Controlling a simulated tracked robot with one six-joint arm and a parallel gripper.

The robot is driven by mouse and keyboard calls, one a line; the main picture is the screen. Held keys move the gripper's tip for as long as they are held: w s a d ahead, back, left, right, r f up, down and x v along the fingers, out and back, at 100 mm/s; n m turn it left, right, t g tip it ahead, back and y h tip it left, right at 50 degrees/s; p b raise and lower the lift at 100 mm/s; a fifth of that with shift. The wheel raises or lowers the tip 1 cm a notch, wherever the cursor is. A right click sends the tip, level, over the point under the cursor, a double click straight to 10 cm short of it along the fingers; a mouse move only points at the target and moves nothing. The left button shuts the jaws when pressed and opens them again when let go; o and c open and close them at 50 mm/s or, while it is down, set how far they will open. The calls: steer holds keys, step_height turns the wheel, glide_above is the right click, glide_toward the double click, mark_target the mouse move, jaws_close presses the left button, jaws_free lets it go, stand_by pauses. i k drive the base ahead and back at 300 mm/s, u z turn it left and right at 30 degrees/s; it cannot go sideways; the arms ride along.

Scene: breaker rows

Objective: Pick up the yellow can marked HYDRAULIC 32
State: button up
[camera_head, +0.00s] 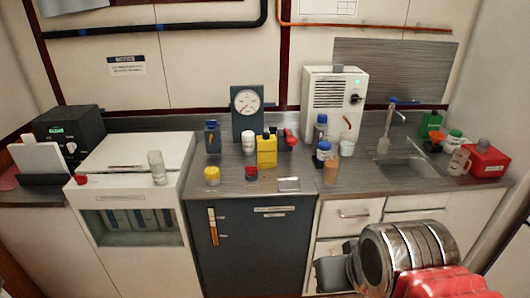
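A yellow can (266,152) with a dark and white top stands upright on the grey counter, left of the white boxy unit. Its marking is too small to read. A small yellow-topped jar (212,175) stands nearer the front edge, to the left. Parts of my arm show at the lower right, in front of the cabinets and well apart from the can. I make out no gripper fingers there.
A gauge stand (248,106) stands behind the can. A red-topped jar (251,173) and a small metal plate (289,184) lie in front. Blue-capped bottles (321,130) stand to the right. A sink (405,168) and a red container (486,161) are farther right.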

mark_target(266, 144)
steer(key=k, duration=0.65)
steer(key=u, duration=0.45)
steer(key=i, duration=0.85)
steer(key=u, duration=0.7)
steer(key=i, duration=1.4)
steer(key=z, duration=0.15)
